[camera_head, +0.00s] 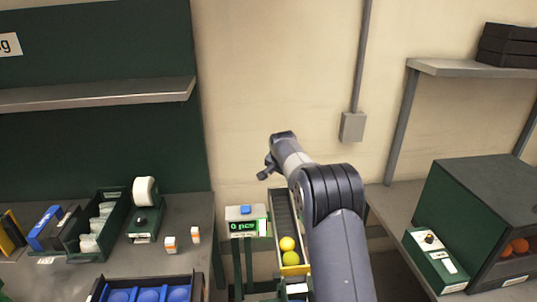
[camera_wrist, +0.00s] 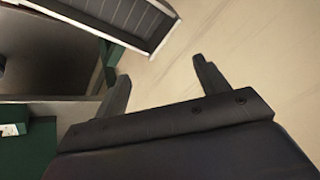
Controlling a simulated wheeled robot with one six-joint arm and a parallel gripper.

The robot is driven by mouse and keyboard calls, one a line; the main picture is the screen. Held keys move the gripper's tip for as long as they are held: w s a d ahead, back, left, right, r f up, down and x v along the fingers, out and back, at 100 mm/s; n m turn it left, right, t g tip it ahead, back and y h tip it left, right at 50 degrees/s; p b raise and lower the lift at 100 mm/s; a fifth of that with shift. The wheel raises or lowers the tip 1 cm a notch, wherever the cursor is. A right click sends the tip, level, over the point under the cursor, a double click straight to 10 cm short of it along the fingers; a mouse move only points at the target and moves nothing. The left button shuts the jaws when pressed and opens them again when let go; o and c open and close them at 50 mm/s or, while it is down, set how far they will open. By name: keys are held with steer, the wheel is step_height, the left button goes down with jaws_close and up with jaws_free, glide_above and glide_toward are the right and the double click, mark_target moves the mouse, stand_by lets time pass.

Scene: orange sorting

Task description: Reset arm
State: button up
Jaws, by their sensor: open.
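My arm rises from the lower right of the head view and reaches forward toward the wall. My gripper (camera_wrist: 160,85) shows in the wrist view with its two fingers spread apart and nothing between them. In the head view the gripper end (camera_head: 268,173) is small and dark, in front of the wall and above the chute. No object is held.
A chute (camera_head: 290,270) holds yellow balls beside a counter display (camera_head: 243,227). A left bench (camera_head: 190,260) carries a tape roll (camera_head: 145,190), small boxes and a tray of blue balls (camera_head: 202,292). A green machine (camera_head: 480,205) with oranges (camera_head: 519,245) stands right.

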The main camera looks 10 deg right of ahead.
step_height(320, 180, down, 9)
steer(key=b, duration=0.5)
steer(key=shift+r+b, duration=0.2)
steer(key=shift+b, duration=0.1)
steer(key=shift+s+r, duration=0.1)
